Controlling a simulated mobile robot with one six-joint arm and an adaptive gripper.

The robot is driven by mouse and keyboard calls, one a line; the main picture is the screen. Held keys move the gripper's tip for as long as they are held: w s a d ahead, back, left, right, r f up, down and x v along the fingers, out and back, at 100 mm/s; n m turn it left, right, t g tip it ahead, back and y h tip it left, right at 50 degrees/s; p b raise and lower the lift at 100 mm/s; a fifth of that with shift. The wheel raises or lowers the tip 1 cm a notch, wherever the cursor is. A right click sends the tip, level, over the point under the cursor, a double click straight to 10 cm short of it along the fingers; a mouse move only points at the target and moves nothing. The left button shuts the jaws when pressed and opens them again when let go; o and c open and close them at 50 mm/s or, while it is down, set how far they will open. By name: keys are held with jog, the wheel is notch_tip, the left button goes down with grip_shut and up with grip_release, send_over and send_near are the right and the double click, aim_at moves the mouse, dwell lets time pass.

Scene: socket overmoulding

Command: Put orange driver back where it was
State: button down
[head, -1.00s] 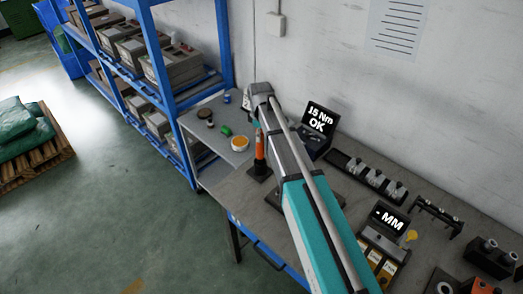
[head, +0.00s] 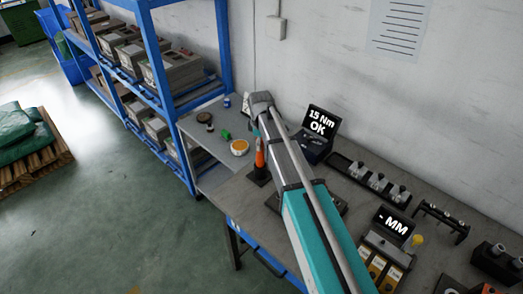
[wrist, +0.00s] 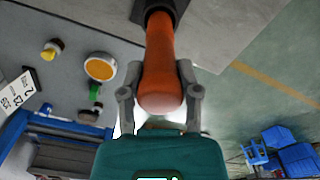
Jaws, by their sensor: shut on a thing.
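The orange driver (head: 260,155) stands upright at the table's left end, its lower end at a dark square base (head: 258,176). In the wrist view the orange driver (wrist: 160,75) fills the middle, and its dark lower part reaches the dark base (wrist: 150,12). My gripper (wrist: 160,98) is shut on the handle, one finger on each side. In the head view my arm hides most of the gripper. Whether the driver is fully seated in the base cannot be told.
A torque display (head: 317,120) reads "15 Nm OK". An MM gauge (head: 392,222) and a rack of sockets (head: 370,178) stand on the table (head: 235,190). An orange-filled dish (head: 240,147) and a green item (head: 225,134) lie left. Blue shelving (head: 150,80) stands close behind.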

jog(key=shift+f+b, duration=1)
jog(key=shift+f, duration=0.4)
jog(key=shift+c, duration=1.5)
grip_release()
notch_tip(320, 180, up, 12)
jog(key=p, duration=1.2)
jog(key=s+d+m, duration=0.7)
jog(key=s+d, duration=0.1)
jog(key=s, duration=0.3)
jog(key=s+d+m, duration=0.7)
jog(key=s+d, duration=0.1)
jog(key=s, duration=0.2)
jog(key=shift+s, duration=0.35)
